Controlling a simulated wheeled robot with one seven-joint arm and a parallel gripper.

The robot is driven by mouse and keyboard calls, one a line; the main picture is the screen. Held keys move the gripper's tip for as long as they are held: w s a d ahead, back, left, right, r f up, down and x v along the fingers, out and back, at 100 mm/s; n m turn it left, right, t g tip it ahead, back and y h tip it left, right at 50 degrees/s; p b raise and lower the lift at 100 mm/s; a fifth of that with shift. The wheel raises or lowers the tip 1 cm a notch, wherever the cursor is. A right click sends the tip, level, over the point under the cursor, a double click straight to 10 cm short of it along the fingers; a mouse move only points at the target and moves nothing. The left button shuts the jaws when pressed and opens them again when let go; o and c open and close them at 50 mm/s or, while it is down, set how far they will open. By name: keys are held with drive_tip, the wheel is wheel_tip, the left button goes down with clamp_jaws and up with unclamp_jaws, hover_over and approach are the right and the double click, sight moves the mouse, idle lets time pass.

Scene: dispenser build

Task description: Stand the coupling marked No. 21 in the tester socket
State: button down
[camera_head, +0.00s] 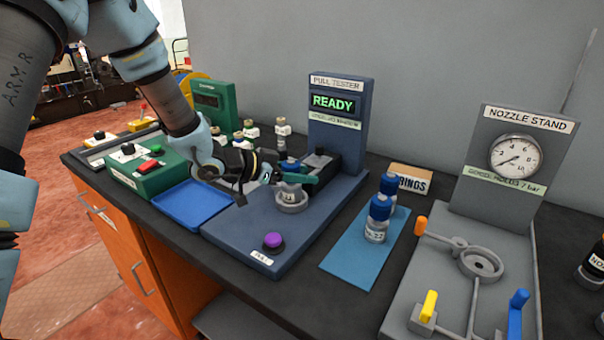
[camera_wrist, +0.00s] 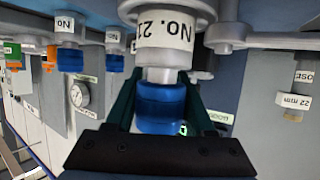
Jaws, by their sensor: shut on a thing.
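The coupling marked No. 21 (camera_wrist: 164,32) has a white label, a grey neck and a blue cap (camera_wrist: 160,105). The wrist view shows it upside down. My gripper (camera_wrist: 160,110) is shut on the blue cap, one dark green finger on each side. In the head view the coupling (camera_head: 290,184) is upright at the grey ring of the tester socket (camera_head: 292,205). Its lower end is hidden by the ring, and I cannot tell how deep it sits. The pull tester (camera_head: 338,125) shows READY. My gripper (camera_head: 288,178) reaches in from the left.
Two blue-capped couplings (camera_head: 377,220) stand on a blue mat (camera_head: 350,260) to the right. A purple button (camera_head: 273,241) is at the tester base's front. Several couplings (camera_head: 251,130) stand behind my gripper. A blue tray (camera_head: 192,204) is left, a nozzle stand (camera_head: 515,170) right.

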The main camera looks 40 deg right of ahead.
drive_tip(key=shift+r+p, duration=0.8)
drive_tip(key=shift+r, duration=0.1)
drive_tip(key=shift+f+b, duration=0.45)
drive_tip(key=shift+f, duration=0.4)
idle(1.0)
drive_tip(key=shift+r+p, duration=0.35)
drive_tip(key=shift+r+p, duration=0.3)
drive_tip(key=shift+r, duration=0.05)
drive_tip(key=shift+r, duration=0.15)
idle(0.7)
drive_tip(key=shift+f+b, duration=0.35)
drive_tip(key=shift+f, duration=0.55)
idle(0.4)
drive_tip(key=c, duration=0.5)
unclamp_jaws()
drive_tip(key=shift+c, duration=0.2)
drive_tip(key=p+v, duration=0.5)
drive_tip(key=v, duration=0.6)
